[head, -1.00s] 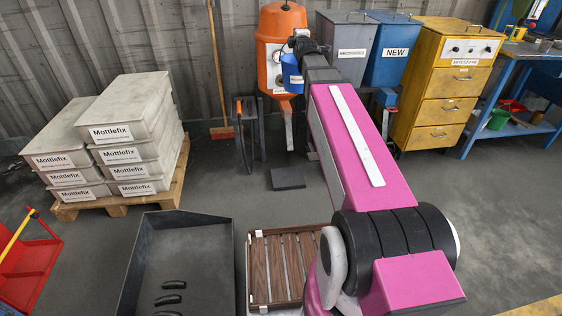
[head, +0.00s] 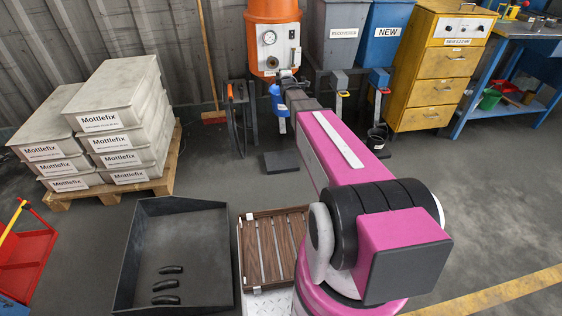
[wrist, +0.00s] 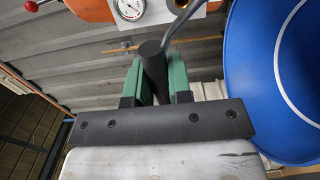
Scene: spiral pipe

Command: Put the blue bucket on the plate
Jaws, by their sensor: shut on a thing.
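The blue bucket (head: 278,102) hangs in the air below the orange machine, at the far end of my arm. In the wrist view the bucket (wrist: 275,90) fills the right side, with a white ring line on it. My gripper (wrist: 155,75) has green fingers shut on a dark round grip, from which a thin grey bail curves towards the bucket. A dark flat square plate (head: 282,161) lies on the floor below the bucket, with a clear gap between them. My arm hides part of the area to the right of the bucket.
The orange machine (head: 272,40) with a gauge stands behind the bucket. A dark stand (head: 238,120) is left of the plate. Grey (head: 342,35) and blue (head: 395,32) bins and a yellow cabinet (head: 438,75) are at right. The floor around the plate's front is clear.

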